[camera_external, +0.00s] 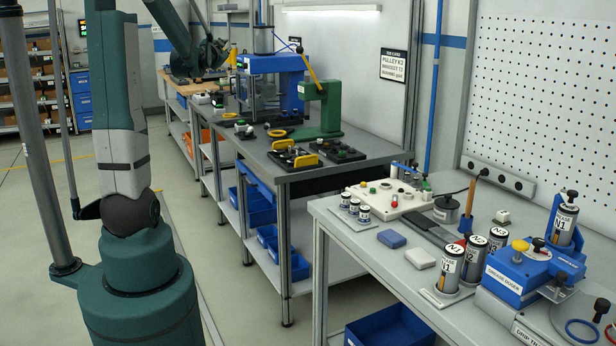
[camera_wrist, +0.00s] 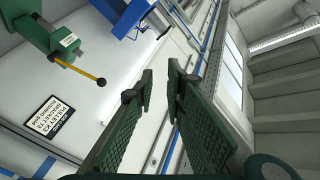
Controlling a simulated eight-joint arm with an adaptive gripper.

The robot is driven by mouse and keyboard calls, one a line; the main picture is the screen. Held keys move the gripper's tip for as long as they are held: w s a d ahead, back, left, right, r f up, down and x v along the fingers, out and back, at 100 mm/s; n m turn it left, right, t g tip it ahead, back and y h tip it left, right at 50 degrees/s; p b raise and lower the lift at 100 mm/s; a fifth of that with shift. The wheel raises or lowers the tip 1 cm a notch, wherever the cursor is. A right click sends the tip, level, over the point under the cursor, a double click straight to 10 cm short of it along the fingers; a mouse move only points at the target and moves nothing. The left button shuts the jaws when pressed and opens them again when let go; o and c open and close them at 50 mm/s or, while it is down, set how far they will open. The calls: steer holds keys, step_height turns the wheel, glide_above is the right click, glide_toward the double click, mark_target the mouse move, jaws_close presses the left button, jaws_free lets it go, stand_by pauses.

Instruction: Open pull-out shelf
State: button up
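I cannot make out for certain which part is the pull-out shelf. At the bottom right of the external view, a panel labelled "DRIP TR…" (camera_external: 530,333) sits at the bench's front edge, cut off by the frame. Lower shelf boards show under the benches, such as a white one (camera_external: 325,268) under the middle bench. My gripper (camera_wrist: 161,88) shows in the wrist view with its two dark green ribbed fingers apart and nothing between them. It points at the wall and ceiling, away from any shelf.
The near bench (camera_external: 400,262) carries grease cartridges (camera_external: 449,268) and a blue grease doser (camera_external: 515,272). A green press (camera_external: 320,108) and a blue press (camera_external: 275,65) stand on the middle bench. Blue bins (camera_external: 390,328) sit below. The floor at left is clear.

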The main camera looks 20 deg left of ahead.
steer(key=w+a+f+m+t+h, duration=0.1)
steer(key=w+a+f+m+h, duration=0.15)
steer(key=w, duration=0.35)
steer(key=m+h+b, duration=0.3)
steer(key=m+h, duration=0.4)
steer(key=m, duration=0.3)
glide_above(242, 178)
step_height(242, 178, down, 17)
steer(key=s+a+f+m+g+h+b, duration=0.1)
steer(key=f+m+g, duration=0.1)
steer(key=f, duration=1.2)
steer(key=s+a+f+m+g+h+b, duration=0.1)
steer(key=s+a+f+m+g+h, duration=0.1)
steer(key=f, duration=1.3)
steer(key=s+a+f+m+g+h+b, duration=0.1)
steer(key=f+m+g, duration=0.3)
steer(key=f, duration=1)
steer(key=shift+s+a+f+h, duration=0.4)
steer(key=shift+s+a+h, duration=0.1)
steer(key=shift+s+h, duration=0.15)
steer(key=shift+b+x, duration=0.85)
steer(key=shift+x, duration=3.1)
